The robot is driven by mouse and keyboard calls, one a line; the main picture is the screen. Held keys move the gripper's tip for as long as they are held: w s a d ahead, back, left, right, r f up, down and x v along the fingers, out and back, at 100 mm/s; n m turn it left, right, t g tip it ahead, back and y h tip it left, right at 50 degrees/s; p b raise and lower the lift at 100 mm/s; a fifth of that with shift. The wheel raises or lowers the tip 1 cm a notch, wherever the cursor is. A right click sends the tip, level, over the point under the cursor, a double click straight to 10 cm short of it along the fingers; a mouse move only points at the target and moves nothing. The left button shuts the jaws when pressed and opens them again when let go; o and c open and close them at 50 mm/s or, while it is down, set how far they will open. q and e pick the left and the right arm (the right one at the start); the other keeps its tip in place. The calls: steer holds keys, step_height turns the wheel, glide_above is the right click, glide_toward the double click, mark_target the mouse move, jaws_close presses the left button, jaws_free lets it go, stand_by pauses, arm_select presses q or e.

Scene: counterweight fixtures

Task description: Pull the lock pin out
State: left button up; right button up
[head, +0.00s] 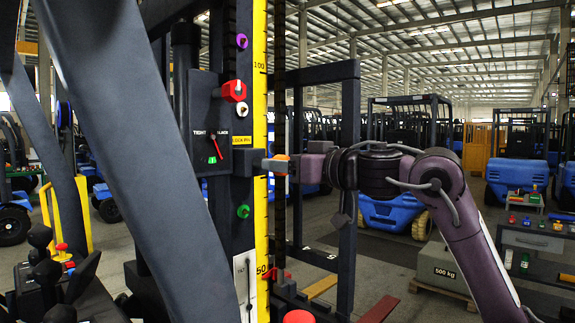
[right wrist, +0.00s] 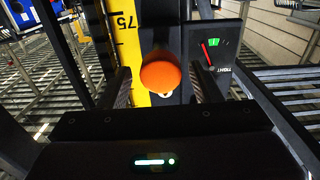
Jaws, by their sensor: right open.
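The lock pin shows as an orange knob (head: 281,157) on the dark mast, beside a yellow label that is partly readable. In the right wrist view the round orange knob (right wrist: 160,77) faces the camera, with a pale part just below it. My right gripper (head: 274,165) is at the knob, coming in from the right. In the right wrist view its two dark fingers (right wrist: 160,90) stand apart, one on each side of the knob. The gripper is open; I cannot tell whether a finger touches the knob. My left gripper is not in view.
A yellow scale (head: 261,215) runs up the mast. A gauge with a red needle (head: 214,145), a red knob (head: 233,91), a purple knob (head: 241,41) and a green knob (head: 243,211) are close by.

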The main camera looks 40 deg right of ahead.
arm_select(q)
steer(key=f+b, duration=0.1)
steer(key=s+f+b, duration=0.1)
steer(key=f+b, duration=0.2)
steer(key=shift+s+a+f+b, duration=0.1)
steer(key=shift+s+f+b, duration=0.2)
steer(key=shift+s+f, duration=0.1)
arm_select(e)
steer(key=s, duration=0.7)
steer(key=shift+s+d, duration=0.3)
steer(key=shift+s, duration=0.05)
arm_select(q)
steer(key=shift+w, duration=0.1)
arm_select(e)
steer(key=w+p, duration=0.2)
steer(key=w, duration=0.1)
steer(key=w+p, duration=0.2)
steer(key=w, duration=0.2)
steer(key=w+a+p, duration=0.1)
steer(key=w+p, duration=0.2)
steer(key=shift+w+r, duration=0.15)
steer(key=shift+w, duration=0.45)
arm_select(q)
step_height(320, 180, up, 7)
